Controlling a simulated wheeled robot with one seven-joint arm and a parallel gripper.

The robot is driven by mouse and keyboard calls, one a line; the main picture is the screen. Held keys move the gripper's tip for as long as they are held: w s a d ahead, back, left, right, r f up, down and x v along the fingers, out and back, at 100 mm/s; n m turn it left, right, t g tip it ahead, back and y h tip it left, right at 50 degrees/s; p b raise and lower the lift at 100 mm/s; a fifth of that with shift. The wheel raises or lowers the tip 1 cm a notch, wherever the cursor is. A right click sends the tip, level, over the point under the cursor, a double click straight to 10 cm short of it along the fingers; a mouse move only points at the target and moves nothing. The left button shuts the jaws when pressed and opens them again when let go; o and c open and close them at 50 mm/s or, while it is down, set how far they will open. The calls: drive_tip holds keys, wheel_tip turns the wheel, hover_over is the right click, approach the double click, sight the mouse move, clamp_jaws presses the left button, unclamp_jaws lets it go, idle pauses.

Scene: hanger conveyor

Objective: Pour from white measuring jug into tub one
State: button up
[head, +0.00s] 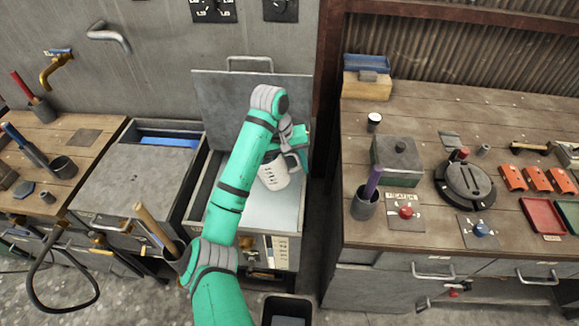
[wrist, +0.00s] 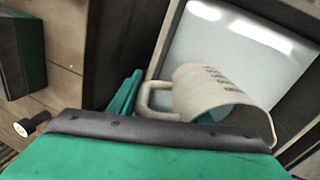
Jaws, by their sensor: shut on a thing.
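The white measuring jug (head: 274,174) hangs from my gripper (head: 296,150) over the open middle tub (head: 300,215). Dark measuring marks show on its side. In the wrist view the jug (wrist: 215,92) looks tilted, with its handle (wrist: 145,97) between my teal fingers. My gripper is shut on the handle. The tub's raised lid stands behind it, and a pale, shiny surface (wrist: 235,45) shows inside. I cannot see the jug's contents or any stream. No number is readable on the tub, so I cannot tell whether it is tub one.
A second tub (head: 130,175) at left has a grey cover and a blue strip inside. A wooden bench (head: 460,125) at right holds a grey box (head: 397,160), a round dark device (head: 466,186), a cup (head: 364,205) and red trays. A brass tap (head: 55,70) is at far left.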

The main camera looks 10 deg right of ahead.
drive_tip(key=shift+s+d+r+h, duration=0.1)
drive_tip(key=shift+d+r+h, duration=0.15)
drive_tip(key=shift+r+h, duration=0.45)
drive_tip(key=shift+d+r+g+h, duration=0.1)
drive_tip(key=shift+r+g+h, duration=0.25)
drive_tip(key=shift+h, duration=0.25)
drive_tip(key=shift+s+d+r+h, duration=0.1)
drive_tip(key=shift+r+h, duration=0.3)
drive_tip(key=shift+h, duration=0.2)
drive_tip(key=shift+r, duration=0.15)
drive_tip(key=shift+r+h, duration=0.2)
drive_tip(key=shift+h, duration=0.3)
idle(0.4)
drive_tip(key=shift+r+g+h, duration=0.25)
drive_tip(key=shift+r+h, duration=0.05)
drive_tip(key=shift+h, duration=0.3)
